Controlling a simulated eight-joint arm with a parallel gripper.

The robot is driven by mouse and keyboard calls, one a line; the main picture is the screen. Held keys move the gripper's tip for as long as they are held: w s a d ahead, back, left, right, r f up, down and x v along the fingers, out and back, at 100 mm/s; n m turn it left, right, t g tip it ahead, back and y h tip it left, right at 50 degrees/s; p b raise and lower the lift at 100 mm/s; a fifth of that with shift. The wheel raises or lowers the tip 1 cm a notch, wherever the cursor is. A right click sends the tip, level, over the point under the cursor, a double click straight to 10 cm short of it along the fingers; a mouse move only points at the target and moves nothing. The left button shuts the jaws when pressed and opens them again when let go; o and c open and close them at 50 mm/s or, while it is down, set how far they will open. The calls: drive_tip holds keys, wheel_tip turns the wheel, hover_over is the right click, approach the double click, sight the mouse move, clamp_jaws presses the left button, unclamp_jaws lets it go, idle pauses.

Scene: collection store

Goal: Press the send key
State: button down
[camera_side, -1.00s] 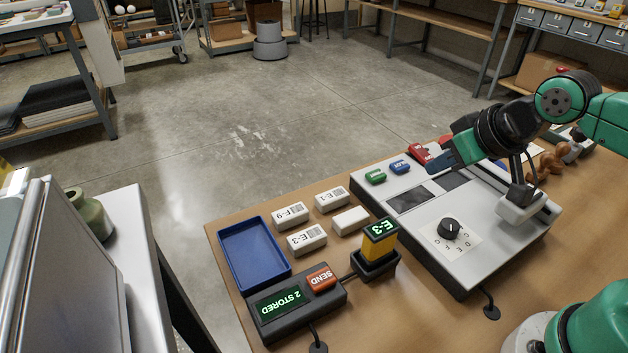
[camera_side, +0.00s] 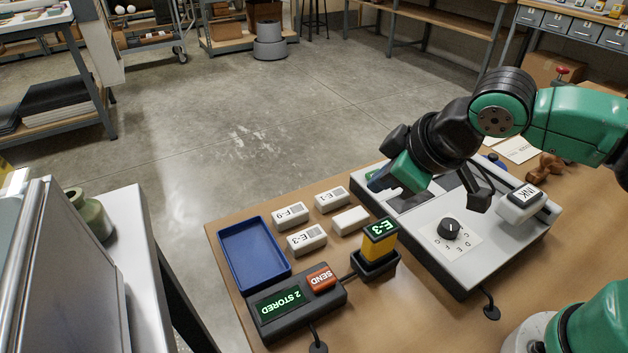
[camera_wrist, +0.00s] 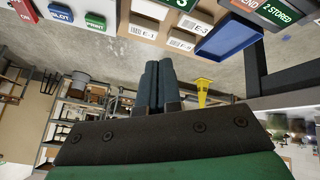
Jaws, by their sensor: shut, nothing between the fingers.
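The orange-red SEND key (camera_side: 321,279) sits on a dark box (camera_side: 290,309) at the table's front left, beside a green display (camera_side: 279,304) reading "2 STORED". Part of the key also shows at the top edge of the wrist view (camera_wrist: 246,4). My gripper (camera_side: 382,184) is above the grey panel (camera_side: 455,252), to the right of and higher than the key, well apart from it. In the wrist view its two dark fingers (camera_wrist: 156,70) are together with nothing between them.
A yellow scanner (camera_side: 380,244) with display "E-3" stands in a dark holder right of the key. Several white labelled blocks (camera_side: 306,239) and a blue tray (camera_side: 254,254) lie behind the box.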

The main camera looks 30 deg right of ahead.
sight(316, 271)
drive_tip(key=s+a+n, duration=0.1)
drive_tip(key=a+n, duration=0.4)
drive_tip(key=a, duration=0.4)
drive_tip(key=shift+s+r+y, duration=0.15)
drive_tip(key=shift+s+y, duration=0.15)
drive_tip(key=shift+s, duration=0.1)
drive_tip(key=shift+d+f, duration=0.1)
drive_tip(key=shift+f, duration=4.3)
drive_tip(key=shift+f, duration=0.2)
drive_tip(key=shift+f, duration=0.25)
drive_tip(key=shift+f, duration=0.45)
drive_tip(key=shift+r, duration=0.9)
